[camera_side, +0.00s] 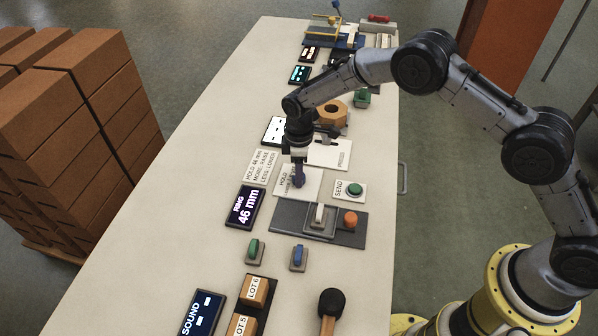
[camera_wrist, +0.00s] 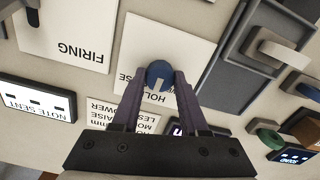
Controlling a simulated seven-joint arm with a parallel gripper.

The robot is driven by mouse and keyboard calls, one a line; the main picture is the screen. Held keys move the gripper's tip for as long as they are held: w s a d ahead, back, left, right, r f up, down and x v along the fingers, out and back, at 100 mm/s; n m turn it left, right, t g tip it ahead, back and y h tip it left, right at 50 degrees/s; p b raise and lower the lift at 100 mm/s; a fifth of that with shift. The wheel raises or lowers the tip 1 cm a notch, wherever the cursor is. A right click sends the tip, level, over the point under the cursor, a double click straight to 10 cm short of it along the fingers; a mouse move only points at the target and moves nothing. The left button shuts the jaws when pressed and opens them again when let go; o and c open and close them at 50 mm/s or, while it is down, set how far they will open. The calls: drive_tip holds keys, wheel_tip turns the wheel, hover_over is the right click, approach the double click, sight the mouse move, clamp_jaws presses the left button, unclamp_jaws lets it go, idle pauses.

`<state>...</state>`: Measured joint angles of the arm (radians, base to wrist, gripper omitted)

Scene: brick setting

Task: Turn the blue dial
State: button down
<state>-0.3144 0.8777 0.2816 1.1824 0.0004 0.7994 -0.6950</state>
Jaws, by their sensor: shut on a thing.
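The blue dial (camera_wrist: 158,73) is round with a pale mark, on a white plate (camera_wrist: 190,30) lettered HOLD. My gripper (camera_wrist: 158,84) is shut on the dial, with a dark finger on each side of it in the wrist view. In the side view my gripper (camera_side: 299,182) points straight down onto the HOLD plate (camera_side: 314,188) and mostly hides the dial. A dark display (camera_side: 245,208) beside the plate reads RING 46 mm. A white note (camera_side: 261,166) mentions HOLD 46 mm, RAISE and LOWER.
A green SEND button (camera_side: 355,189) stands right of the plate. A grey panel (camera_side: 290,215) with a lever (camera_side: 319,216) and orange knob (camera_side: 350,219) lies in front. A wooden ring-shaped block (camera_side: 333,111) is behind my gripper. The table's left side (camera_side: 150,235) is clear.

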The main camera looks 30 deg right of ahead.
idle(0.3)
drive_tip(key=shift+c, duration=2.2)
unclamp_jaws()
wheel_tip(320, 180, up, 14)
drive_tip(key=shift+d+f, duration=0.1)
